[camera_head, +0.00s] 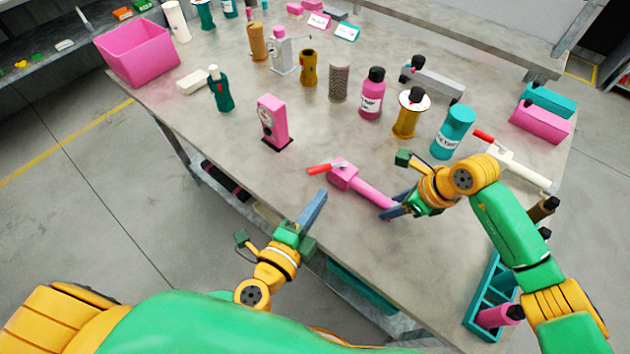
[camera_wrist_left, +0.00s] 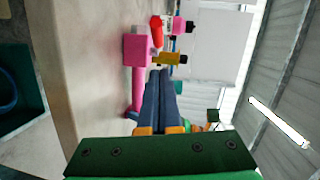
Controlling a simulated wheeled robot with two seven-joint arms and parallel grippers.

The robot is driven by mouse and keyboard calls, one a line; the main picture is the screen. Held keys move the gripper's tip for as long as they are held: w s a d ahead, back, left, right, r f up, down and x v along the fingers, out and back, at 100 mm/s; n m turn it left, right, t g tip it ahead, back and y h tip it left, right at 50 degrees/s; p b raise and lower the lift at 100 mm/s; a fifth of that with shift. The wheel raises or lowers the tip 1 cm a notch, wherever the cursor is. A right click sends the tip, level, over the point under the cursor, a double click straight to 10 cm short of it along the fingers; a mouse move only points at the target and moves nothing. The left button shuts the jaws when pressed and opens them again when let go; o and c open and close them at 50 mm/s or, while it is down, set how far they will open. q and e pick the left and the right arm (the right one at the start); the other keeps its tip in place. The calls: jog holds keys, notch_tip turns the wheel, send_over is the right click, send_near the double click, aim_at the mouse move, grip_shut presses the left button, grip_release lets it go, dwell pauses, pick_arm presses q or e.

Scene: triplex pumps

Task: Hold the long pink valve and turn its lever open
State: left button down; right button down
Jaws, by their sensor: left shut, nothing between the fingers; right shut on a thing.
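The long pink valve (camera_head: 370,192) lies on the table near its front edge, with a square head at its left end and a red lever (camera_head: 319,169) pointing left from the head. My right gripper (camera_head: 390,211) is shut on the right end of the pink pipe, partly hiding it. My left gripper (camera_head: 320,196) is shut and empty, in front of the valve head and apart from the lever. In the left wrist view the pink valve (camera_wrist_left: 138,50) and its red lever (camera_wrist_left: 157,31) show just past the closed fingertips (camera_wrist_left: 161,73).
A white valve with a red lever (camera_head: 520,168) lies at the right. A pink gauge block (camera_head: 273,122), a teal can (camera_head: 453,132) and several bottles stand behind the pink valve. A teal crate (camera_head: 482,300) is at the front right. Table left of the lever is clear.

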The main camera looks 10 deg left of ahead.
aim_at(324, 170)
pick_arm(q)
jog(key=w, duration=0.2)
jog(key=w+a, duration=0.1)
jog(key=w, duration=0.1)
jog(key=shift+f, duration=0.4)
jog(key=shift+w+a+f, duration=0.1)
jog(key=shift+w+a, duration=0.3)
jog(key=shift+w+a+r+m+h, duration=0.1)
jog(key=shift+w+r+m+h, duration=0.15)
jog(key=shift+h, duration=0.25)
jog(key=shift+w+r+m+h, duration=0.1)
jog(key=shift+m+h, duration=0.25)
jog(key=shift+h, duration=0.15)
